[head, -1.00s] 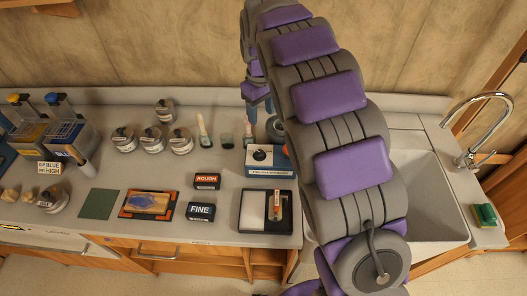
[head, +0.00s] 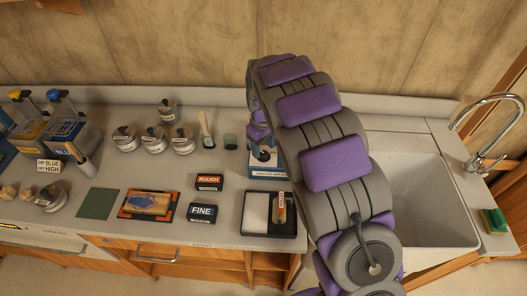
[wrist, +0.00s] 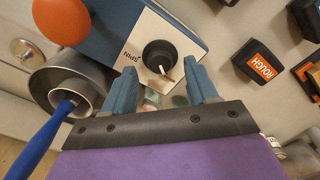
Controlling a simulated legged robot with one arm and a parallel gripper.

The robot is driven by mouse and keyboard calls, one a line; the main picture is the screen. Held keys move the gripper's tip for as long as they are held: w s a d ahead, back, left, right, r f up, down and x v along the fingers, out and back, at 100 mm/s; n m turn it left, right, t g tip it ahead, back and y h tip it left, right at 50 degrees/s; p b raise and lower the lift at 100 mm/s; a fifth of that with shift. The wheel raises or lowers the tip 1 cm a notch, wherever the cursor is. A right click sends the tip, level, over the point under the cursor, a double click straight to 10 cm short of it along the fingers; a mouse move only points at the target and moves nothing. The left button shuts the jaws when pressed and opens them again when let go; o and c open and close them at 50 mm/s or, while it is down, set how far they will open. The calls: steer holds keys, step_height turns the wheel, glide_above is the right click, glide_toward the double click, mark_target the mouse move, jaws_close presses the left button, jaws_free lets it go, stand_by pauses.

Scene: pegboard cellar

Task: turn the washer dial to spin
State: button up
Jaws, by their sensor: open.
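The washer is a small blue box with a pale front panel (wrist: 185,42). It stands near the middle of the counter in the head view (head: 268,172), partly covered by my arm. Its round black dial (wrist: 160,56) has a light pointer mark aimed down and slightly right in the wrist view. The SPIN label (wrist: 131,58) is left of the dial. My gripper (wrist: 163,78) is open, with its two blue fingers just short of the dial, one toward each side. Nothing is between them. In the head view my arm mostly hides the gripper.
An orange knob (wrist: 60,18) and a metal cup (wrist: 72,85) with a blue handle are close to the left in the wrist view. ROUGH (head: 209,181) and FINE (head: 203,213) blocks and a black tray (head: 270,232) lie nearby. A sink (head: 405,205) is right.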

steer(key=shift+f, duration=1.1)
steer(key=shift+r, duration=0.1)
steer(key=c, duration=1)
